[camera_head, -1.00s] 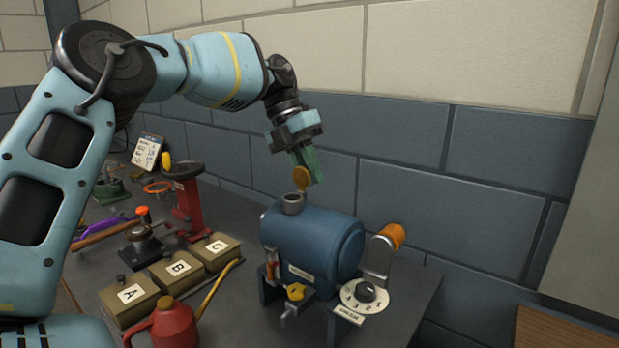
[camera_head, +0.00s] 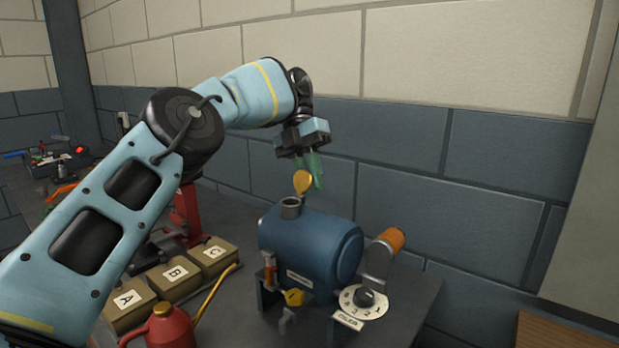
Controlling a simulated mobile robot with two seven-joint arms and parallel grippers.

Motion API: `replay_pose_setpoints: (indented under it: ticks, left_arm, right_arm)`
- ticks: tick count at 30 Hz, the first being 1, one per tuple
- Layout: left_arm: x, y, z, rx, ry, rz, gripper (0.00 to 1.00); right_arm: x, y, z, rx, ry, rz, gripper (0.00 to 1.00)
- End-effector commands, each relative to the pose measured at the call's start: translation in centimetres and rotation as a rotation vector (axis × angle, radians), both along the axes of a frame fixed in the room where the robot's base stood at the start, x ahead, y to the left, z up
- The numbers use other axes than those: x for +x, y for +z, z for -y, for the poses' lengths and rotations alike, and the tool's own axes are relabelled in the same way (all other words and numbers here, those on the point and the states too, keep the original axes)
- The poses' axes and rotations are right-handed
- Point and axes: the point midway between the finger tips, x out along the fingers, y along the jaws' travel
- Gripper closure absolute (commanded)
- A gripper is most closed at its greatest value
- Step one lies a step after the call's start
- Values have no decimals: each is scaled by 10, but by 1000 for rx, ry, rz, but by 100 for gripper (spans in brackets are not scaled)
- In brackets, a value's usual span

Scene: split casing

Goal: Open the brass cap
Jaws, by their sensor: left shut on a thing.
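The brass cap (camera_head: 302,183) is tipped up on edge, just above and behind the open neck (camera_head: 291,207) on top of the blue tank (camera_head: 311,245). Whether a hinge joins it to the neck is too small to tell. My left gripper (camera_head: 314,182) comes down from above with green fingers and is shut on the cap at its right side. The fingers partly hide the cap's edge. My right gripper is not in view.
An orange-handled crank (camera_head: 385,250) and a numbered dial (camera_head: 363,300) sit right of the tank. A yellow tap (camera_head: 293,297) is at its front. Boxes A, B, C (camera_head: 172,273) and a red oil can (camera_head: 170,328) stand left. The wall is close behind.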

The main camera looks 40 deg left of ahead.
Motion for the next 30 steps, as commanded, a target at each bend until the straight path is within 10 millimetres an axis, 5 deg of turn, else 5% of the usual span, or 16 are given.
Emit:
replay_pose_setpoints:
  ticks: [9,10,14,30]
  left_arm:
    - [0,1,0,0,0,2,100]
    - [0,1,0,0,0,2,80]
    - [0,1,0,0,0,1,63]
    - [0,0,0,1,-1,3,63]
  right_arm:
    - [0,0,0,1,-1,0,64]
    - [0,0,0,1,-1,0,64]
    - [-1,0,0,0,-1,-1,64]
    - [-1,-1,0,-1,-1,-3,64]
